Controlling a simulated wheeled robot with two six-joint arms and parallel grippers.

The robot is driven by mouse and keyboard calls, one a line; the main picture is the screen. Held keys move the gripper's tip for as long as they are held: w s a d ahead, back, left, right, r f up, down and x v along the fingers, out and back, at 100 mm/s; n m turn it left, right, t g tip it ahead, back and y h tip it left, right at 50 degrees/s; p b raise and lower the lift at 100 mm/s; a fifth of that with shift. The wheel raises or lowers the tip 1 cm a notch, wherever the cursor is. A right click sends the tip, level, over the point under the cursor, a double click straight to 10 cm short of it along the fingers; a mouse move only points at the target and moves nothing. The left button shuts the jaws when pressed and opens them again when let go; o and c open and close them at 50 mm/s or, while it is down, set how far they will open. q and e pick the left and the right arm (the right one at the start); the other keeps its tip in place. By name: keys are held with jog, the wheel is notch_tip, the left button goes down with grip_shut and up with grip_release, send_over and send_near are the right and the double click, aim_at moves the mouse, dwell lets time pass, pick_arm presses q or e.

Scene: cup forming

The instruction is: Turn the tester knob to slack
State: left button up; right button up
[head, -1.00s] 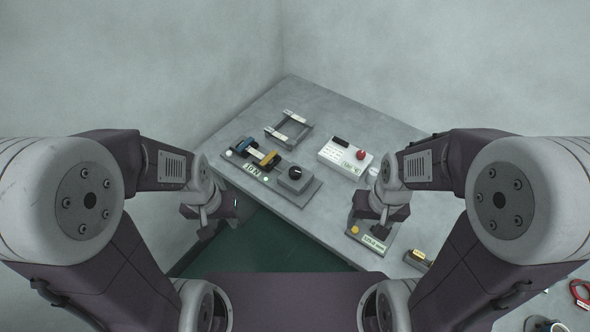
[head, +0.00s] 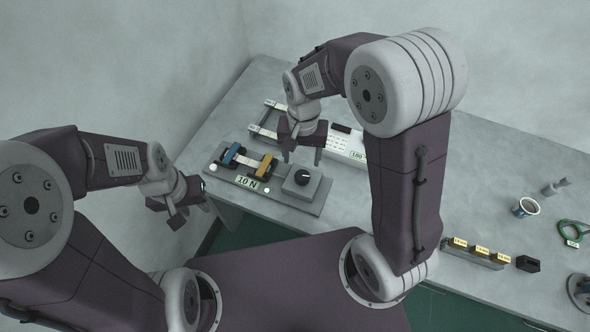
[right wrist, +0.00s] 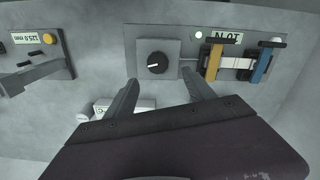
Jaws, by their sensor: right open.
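The tester (head: 215,172) is a grey plate on the bench with a blue clamp (head: 231,156), a yellow clamp (head: 264,166) and a 10 N label (head: 247,183). Its dark round knob (head: 302,177) sits on a grey block at the right end; its white mark points right in the head view. In the right wrist view, the knob (right wrist: 157,62) lies ahead of the fingertips, its mark pointing left. My right gripper (head: 303,156) is open and empty, close to the knob with no contact visible. My left gripper (head: 188,213) hangs off the bench's left front edge; its jaw gap is unclear.
A white device (head: 345,142) stands behind my right gripper, partly hidden. A 125.0 mm gauge unit (right wrist: 40,55) shows in the right wrist view. Labelled blocks (head: 482,250), a cup (head: 525,207) and a green-handled tool (head: 571,233) lie at the right.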

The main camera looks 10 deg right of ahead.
aim_at(302, 175)
jog(key=shift+s+d+f, duration=0.35)
jog(key=shift+s+d, duration=0.05)
jog(key=shift+s, duration=0.3)
jog(key=f, duration=0.4)
jog(key=w+f, duration=0.1)
jog(key=f, duration=0.2)
jog(key=shift+a+b, duration=0.3)
jog(key=shift+a, duration=0.05)
jog(key=shift+s+d+f, duration=0.15)
jog(key=shift+f, duration=0.4)
pick_arm(q)
jog(key=shift+s+d+f, duration=0.15)
jog(key=shift+s+f, duration=0.05)
jog(key=shift+s, duration=0.05)
pick_arm(e)
jog(key=shift+c, duration=0.3)
grip_shut()
pick_arm(q)
jog(key=shift+r, duration=0.1)
